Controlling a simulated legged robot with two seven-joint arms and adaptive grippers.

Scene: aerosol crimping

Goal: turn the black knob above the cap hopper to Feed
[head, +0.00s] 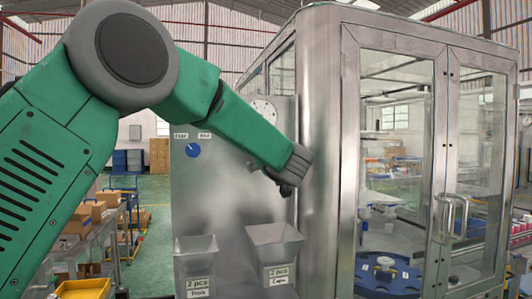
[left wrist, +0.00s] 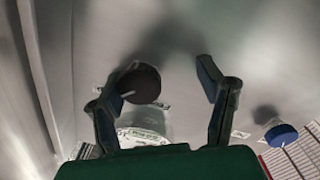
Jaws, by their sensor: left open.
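The black knob (left wrist: 142,82) shows in the left wrist view as a dark round disc with a white pointer mark on its lower left edge, on the grey panel. In the head view my gripper hides it. My left gripper (head: 287,186) is open at the panel's right side; in the left wrist view the gripper (left wrist: 168,70) has the knob between its fingers, nearer the left finger and partly overlapping it. I cannot tell whether they touch. The cap hopper (head: 275,235), marked "Caps", is below the gripper. My right gripper is not in view.
A blue knob (head: 193,150) with labels above it is on the panel's left; a second hopper (head: 196,245) is below it. A round dial (head: 264,109) is partly behind my arm. The steel cabinet's rounded corner (head: 320,130) stands close right of my gripper.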

